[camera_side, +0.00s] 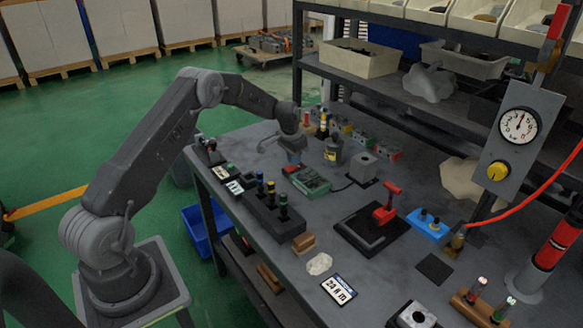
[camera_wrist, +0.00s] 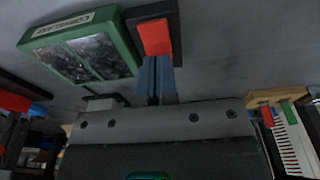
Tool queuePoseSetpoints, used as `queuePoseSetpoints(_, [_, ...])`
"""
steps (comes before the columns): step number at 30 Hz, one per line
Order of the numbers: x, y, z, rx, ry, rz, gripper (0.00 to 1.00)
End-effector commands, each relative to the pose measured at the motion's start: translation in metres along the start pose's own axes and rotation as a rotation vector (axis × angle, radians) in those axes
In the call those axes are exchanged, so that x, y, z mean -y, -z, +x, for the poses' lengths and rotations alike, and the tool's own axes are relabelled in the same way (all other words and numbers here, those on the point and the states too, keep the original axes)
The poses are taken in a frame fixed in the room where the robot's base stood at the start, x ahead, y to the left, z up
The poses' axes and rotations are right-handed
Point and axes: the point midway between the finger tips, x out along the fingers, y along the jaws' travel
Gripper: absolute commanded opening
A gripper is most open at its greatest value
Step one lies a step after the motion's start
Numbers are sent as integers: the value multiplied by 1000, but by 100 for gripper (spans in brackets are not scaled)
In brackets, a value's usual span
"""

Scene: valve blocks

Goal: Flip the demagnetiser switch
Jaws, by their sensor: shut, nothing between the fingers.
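A red rocker switch (camera_wrist: 155,37) sits in a dark housing (camera_wrist: 177,38) in the wrist view. Beside it on the left is a green device (camera_wrist: 122,55) with two dark panels and a white label, too blurred to read surely. In the side view the green device (camera_side: 311,181) lies mid-bench, with the small red switch (camera_side: 290,169) at its left end. My gripper (camera_side: 294,158) is shut and empty, pointing down just behind the switch. In the wrist view its blue fingertips (camera_wrist: 155,62) are right at the red rocker's edge; I cannot tell whether they touch.
A grey block (camera_side: 363,165) stands right of the green device, with a dark cable between them. A yellow-labelled canister (camera_side: 333,152) is close right of my gripper. A black valve block (camera_side: 272,215) with coloured knobs lies in front. A red-handled tool (camera_side: 387,204) stands on a black plate.

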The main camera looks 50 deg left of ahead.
Motion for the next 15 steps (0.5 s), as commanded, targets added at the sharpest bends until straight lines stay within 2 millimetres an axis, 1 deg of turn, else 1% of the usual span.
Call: queuePoseSetpoints(15, [0,-2,8,1,-1,0,0])
